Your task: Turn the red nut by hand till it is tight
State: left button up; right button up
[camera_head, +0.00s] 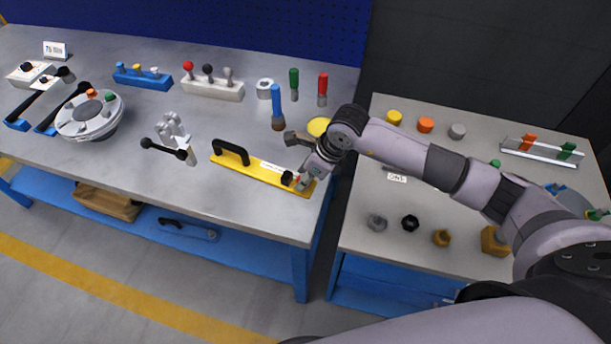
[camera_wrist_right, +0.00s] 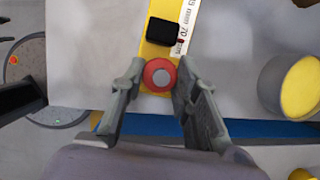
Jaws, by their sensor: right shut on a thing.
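The red nut (camera_wrist_right: 149,79) is a round red ring with a grey centre. It sits near the end of a yellow bar (camera_wrist_right: 187,22), in front of a black block (camera_wrist_right: 163,32). In the head view the yellow bar (camera_head: 237,170) lies at the front right of the left table, with a black handle at its left end. My right gripper (camera_wrist_right: 158,82) has one finger on each side of the red nut and is shut on it. In the head view the right gripper (camera_head: 303,178) hides most of the nut. My left gripper is not in view.
A yellow round piece (camera_head: 318,127) stands close behind my right gripper; a blue-handled post (camera_head: 277,105) is left of it. A grey clamp (camera_head: 173,130) and a flanged shell (camera_head: 75,115) lie further left. The right table (camera_head: 365,245) holds several nuts and caps.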

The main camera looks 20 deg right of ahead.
jog(key=m+t+h+b, duration=0.1)
jog(key=m, duration=0.2)
jog(key=shift+a+m+b, duration=0.15)
jog(key=shift+m+b, duration=0.15)
jog(key=shift+m, duration=0.1)
jog(key=shift+m+t+h+b, duration=0.4)
jog(key=shift+m+h+b, duration=0.45)
jog(key=shift+m, duration=1.05)
jog(key=o, duration=1.2)
jog(key=shift+s, duration=0.1)
jog(key=shift+c, duration=0.2)
jog(key=v, duration=1.2)
